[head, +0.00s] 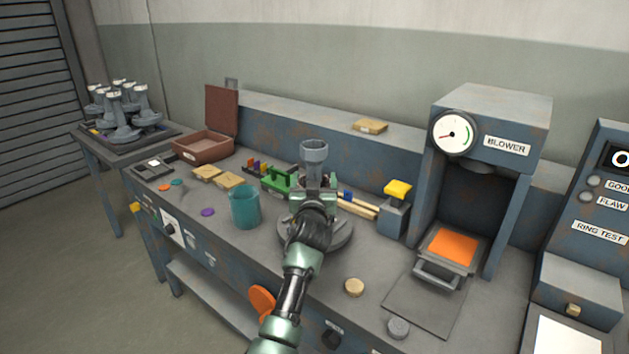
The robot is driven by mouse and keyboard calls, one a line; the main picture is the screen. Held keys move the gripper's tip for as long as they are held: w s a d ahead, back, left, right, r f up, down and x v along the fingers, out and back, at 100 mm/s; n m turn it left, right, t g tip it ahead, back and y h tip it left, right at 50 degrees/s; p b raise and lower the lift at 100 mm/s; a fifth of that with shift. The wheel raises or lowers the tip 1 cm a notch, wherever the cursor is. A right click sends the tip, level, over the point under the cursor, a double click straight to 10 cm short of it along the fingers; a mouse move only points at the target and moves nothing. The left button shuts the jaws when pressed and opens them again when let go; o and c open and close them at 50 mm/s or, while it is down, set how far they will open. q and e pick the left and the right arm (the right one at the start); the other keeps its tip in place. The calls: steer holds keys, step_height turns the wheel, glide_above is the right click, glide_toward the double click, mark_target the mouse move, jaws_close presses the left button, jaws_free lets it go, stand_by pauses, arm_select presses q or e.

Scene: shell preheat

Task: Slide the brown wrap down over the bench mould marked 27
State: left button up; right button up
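A grey mould with a flared, cup-like top (314,152) and a wide round base (341,238) stands on the bench. Any number on it cannot be read, so I cannot tell if it is the one marked 27. The arm entering from the bottom, left of centre, appears to be my left one. Its gripper (315,185) is in front of the mould's stem and hides it. Whether its fingers are open, shut or touching the stem cannot be told. I cannot make out a brown wrap. My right gripper is not in view.
A teal cup (245,207) stands close left of the arm. An open brown box (203,147) is farther left. A side table holds several grey moulds (120,118). The blower (493,125) stands right. Small discs lie along the front.

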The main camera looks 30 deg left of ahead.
arm_select(q)
steer(key=o, duration=1.4)
steer(key=shift+s, duration=0.1)
steer(key=v, duration=0.7)
steer(key=shift+s+d, duration=0.25)
steer(key=shift+s, duration=0.05)
